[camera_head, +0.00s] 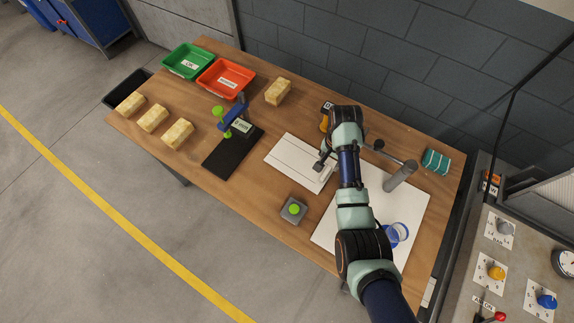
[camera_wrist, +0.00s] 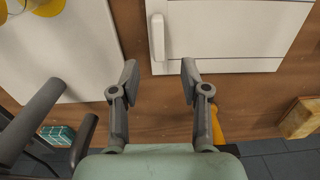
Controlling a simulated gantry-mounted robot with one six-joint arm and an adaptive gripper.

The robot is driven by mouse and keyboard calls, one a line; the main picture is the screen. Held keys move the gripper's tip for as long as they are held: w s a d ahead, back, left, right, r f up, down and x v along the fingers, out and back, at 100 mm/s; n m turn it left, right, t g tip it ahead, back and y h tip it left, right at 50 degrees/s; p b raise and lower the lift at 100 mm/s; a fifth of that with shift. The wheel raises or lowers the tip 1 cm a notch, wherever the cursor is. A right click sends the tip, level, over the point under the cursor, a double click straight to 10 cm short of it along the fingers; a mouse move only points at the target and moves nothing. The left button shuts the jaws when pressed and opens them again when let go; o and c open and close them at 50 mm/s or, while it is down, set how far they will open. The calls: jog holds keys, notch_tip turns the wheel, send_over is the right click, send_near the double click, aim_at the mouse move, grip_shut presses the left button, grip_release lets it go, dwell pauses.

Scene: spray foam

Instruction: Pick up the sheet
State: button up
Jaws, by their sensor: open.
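A white sheet (camera_head: 292,160) with thin dark lines lies on the wooden table, left of my gripper (camera_head: 321,164) in the head view. In the wrist view the sheet (camera_wrist: 240,40) fills the top right. A small white bar (camera_wrist: 158,37) lies on the sheet near its edge. My gripper (camera_wrist: 159,78) is open and empty. Its fingers point at the sheet's near edge, with bare wood between them and the bar beyond. Contact with the sheet cannot be told. A larger white sheet (camera_head: 405,215) lies to the right, partly hidden by my arm.
A grey stand (camera_head: 400,175) and a blue ring-shaped thing (camera_head: 397,235) are on the larger sheet. A grey box with a green button (camera_head: 294,210) stands in front. A black mat (camera_head: 228,158), a green tray (camera_head: 187,62), an orange tray (camera_head: 225,78) and yellow blocks (camera_head: 152,118) are left.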

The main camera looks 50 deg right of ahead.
aim_at(326, 172)
notch_tip(326, 172, down, 2)
jog(key=shift+s+f+b, duration=0.1)
jog(key=shift+f+b, duration=0.15)
jog(key=shift+b, duration=0.1)
jog(key=f, duration=0.2)
jog(key=f+b, duration=0.1)
jog(key=f, duration=0.1)
jog(key=shift+a+f, duration=0.1)
jog(key=shift+a, duration=0.25)
jog(key=shift+f, duration=0.55)
grip_shut()
jog(key=shift+r, duration=0.1)
